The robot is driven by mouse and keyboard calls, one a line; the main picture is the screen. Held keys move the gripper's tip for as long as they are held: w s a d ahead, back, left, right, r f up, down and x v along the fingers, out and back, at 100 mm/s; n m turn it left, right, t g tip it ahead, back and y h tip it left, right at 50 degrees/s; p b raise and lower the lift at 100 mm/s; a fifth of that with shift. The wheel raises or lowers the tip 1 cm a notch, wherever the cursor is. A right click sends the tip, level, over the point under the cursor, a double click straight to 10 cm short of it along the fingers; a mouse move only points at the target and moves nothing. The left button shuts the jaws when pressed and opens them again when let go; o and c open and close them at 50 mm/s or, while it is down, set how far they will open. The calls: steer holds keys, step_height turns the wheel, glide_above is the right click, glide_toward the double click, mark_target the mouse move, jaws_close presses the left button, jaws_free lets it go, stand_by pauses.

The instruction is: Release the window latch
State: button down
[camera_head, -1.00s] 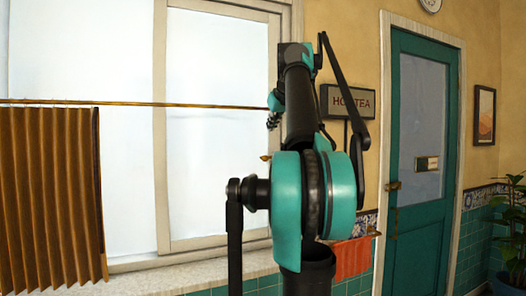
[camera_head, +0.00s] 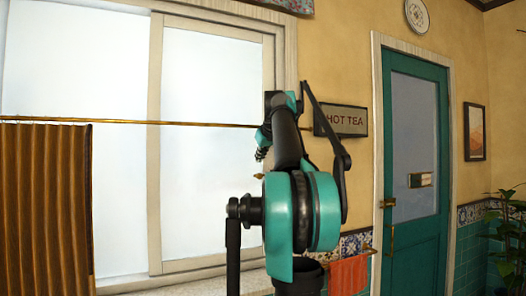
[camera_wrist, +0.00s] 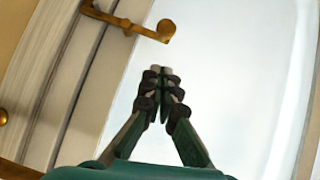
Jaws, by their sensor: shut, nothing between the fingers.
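The brass window latch (camera_wrist: 130,22) shows at the top left of the wrist view, mounted on the pale window frame, with its arm reaching over the glass to a round knob. In the head view the latch (camera_head: 258,176) is a small brass spot at the right edge of the sliding pane. My gripper (camera_wrist: 160,72) is shut and empty, its fingertips together in front of the glass. In the wrist picture the tips appear just below the knob, with a visible gap. In the head view my gripper (camera_head: 262,148) is small, dark and partly hidden by my arm.
A brass curtain rod (camera_head: 180,123) crosses the window, with a brown curtain (camera_head: 45,205) at left. A HOT TEA sign (camera_head: 341,120) is on the wall right of my arm. An orange towel (camera_head: 348,275) hangs lower down. A teal door (camera_head: 415,170) stands further right.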

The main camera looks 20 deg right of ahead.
steer(key=shift+w+d+f, duration=0.1)
steer(key=shift+w+f, duration=0.1)
steer(key=shift+f, duration=0.55)
steer(key=shift+w+d+f, duration=0.15)
steer(key=shift+w+f, duration=0.1)
steer(key=shift+f, duration=0.5)
steer(key=shift+w+d+f, duration=0.1)
steer(key=shift+w+f, duration=0.1)
steer(key=shift+f, duration=0.55)
steer(key=shift+a+f+n+h, duration=0.3)
steer(key=shift+f+n+h, duration=0.1)
steer(key=shift+f+h, duration=0.2)
steer(key=shift+n+h, duration=0.6)
steer(key=shift+h, duration=0.1)
steer(key=shift+a+f, duration=0.15)
steer(key=shift+f, duration=1.95)
